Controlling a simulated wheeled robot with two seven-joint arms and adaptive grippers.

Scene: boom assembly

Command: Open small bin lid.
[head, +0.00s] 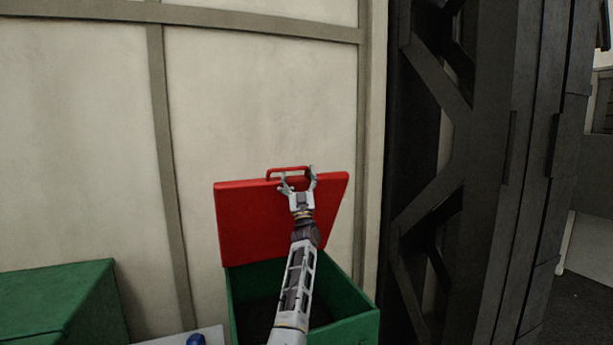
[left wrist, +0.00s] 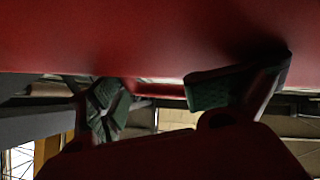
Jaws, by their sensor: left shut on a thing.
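The small bin (head: 351,322) is a green box in the lower middle of the head view. Its red lid (head: 245,222) stands raised, tilted up at the back near the wall. A red handle (head: 287,170) sticks up from the lid's top edge. My left gripper (head: 298,180) is at that edge, beside the handle, and is shut on the lid. In the left wrist view the red lid (left wrist: 130,35) fills the top, with the two fingers (left wrist: 160,98) near its edge. The exact contact is partly hidden. My right gripper is not in view.
A larger green box (head: 60,300) stands at the lower left. A pale panelled wall (head: 260,90) is behind the bin. Dark steel framework (head: 460,180) rises close to the right. A small blue object (head: 196,340) shows at the bottom edge.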

